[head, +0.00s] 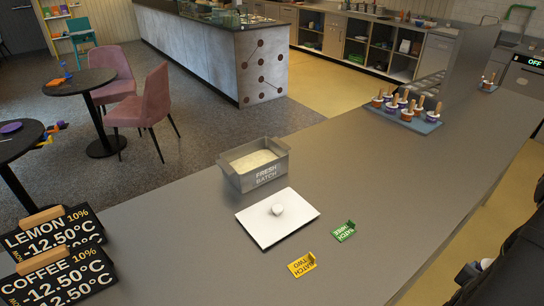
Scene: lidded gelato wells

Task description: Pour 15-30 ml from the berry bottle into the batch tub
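The batch tub (240,181) is a grey metal box marked FRESH BATCH, standing open on the counter near the middle of the head view. A pale, cream-coloured mass shows inside it, below the rim. A white square lid (262,231) with a round knob lies flat on the counter just in front of the tub. I cannot make out a berry bottle in this view. My gripper's fingers are not in view; only dark parts, probably of my arm, show at the lower right edge.
Black signs for lemon (55,232) and coffee (58,275) stand at left. A blue tray (428,128) with several wooden-handled pots is at upper right, beside a grey panel (462,62). Counter between is clear.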

